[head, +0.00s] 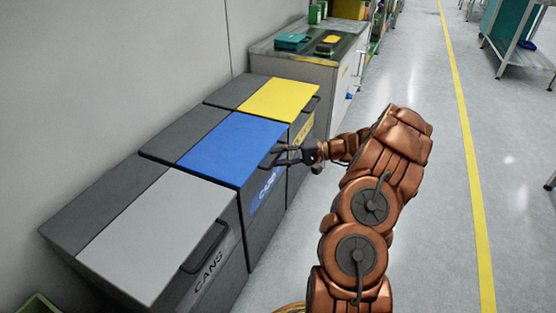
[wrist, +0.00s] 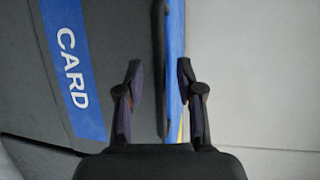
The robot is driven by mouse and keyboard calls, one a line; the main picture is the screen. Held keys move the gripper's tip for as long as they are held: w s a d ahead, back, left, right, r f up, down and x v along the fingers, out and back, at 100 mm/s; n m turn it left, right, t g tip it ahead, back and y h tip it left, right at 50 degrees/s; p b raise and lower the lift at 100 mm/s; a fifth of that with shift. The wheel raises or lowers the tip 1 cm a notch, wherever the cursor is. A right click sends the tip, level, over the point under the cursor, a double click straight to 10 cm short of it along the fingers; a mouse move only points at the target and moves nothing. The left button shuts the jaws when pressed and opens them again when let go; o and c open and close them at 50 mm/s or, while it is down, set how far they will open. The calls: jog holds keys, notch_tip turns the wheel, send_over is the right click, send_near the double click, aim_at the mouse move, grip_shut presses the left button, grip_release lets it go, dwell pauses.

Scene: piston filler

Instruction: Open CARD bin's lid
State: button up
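The CARD bin (head: 258,222) is the middle bin of the row, dark grey with a blue front label reading CARD (wrist: 72,68). Its blue lid (head: 228,141) lies flat and closed. In the wrist view the lid shows edge-on as a narrow blue strip (wrist: 176,50), with a dark handle bar (wrist: 160,45) along its front edge. My gripper (head: 277,155) is at the front edge of the blue lid. In the wrist view its fingers (wrist: 159,72) are apart, one on each side of the handle and lid edge. Contact cannot be told.
The CANS bin (head: 160,231) with a grey lid stands nearer, and a yellow-lidded bin (head: 281,99) stands beyond. A cabinet (head: 325,75) with items on top is farther back. A wall runs behind the bins. The floor (head: 430,220) to the right is clear.

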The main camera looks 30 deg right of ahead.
jog(key=shift+w+a, duration=0.2)
jog(key=shift+a, duration=0.05)
jog(key=shift+c, duration=0.4)
grip_shut()
